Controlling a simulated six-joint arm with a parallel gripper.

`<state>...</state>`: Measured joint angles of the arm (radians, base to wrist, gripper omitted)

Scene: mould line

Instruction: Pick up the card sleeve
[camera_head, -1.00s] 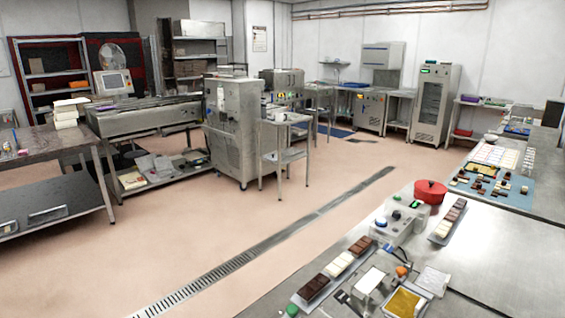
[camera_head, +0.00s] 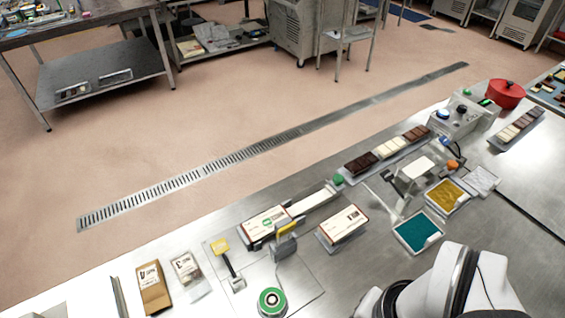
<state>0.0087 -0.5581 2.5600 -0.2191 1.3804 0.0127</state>
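Two flat white printed card pieces lie on the steel bench in the head view. One, with a green mark and a dark red edge (camera_head: 265,224), lies beside a small yellow-handled device. The other, with a dark label (camera_head: 341,225), lies just right of it on a grey holder. Either looks like a card sleeve; I cannot tell which is the one named. A white part of my arm shows at the lower right. My gripper is out of view.
A green round item (camera_head: 271,301) is near the bottom edge. Chocolate bars (camera_head: 361,163), a teal tray (camera_head: 418,231) and a yellow tray (camera_head: 446,194) stand farther right. A red pot (camera_head: 507,94) is behind.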

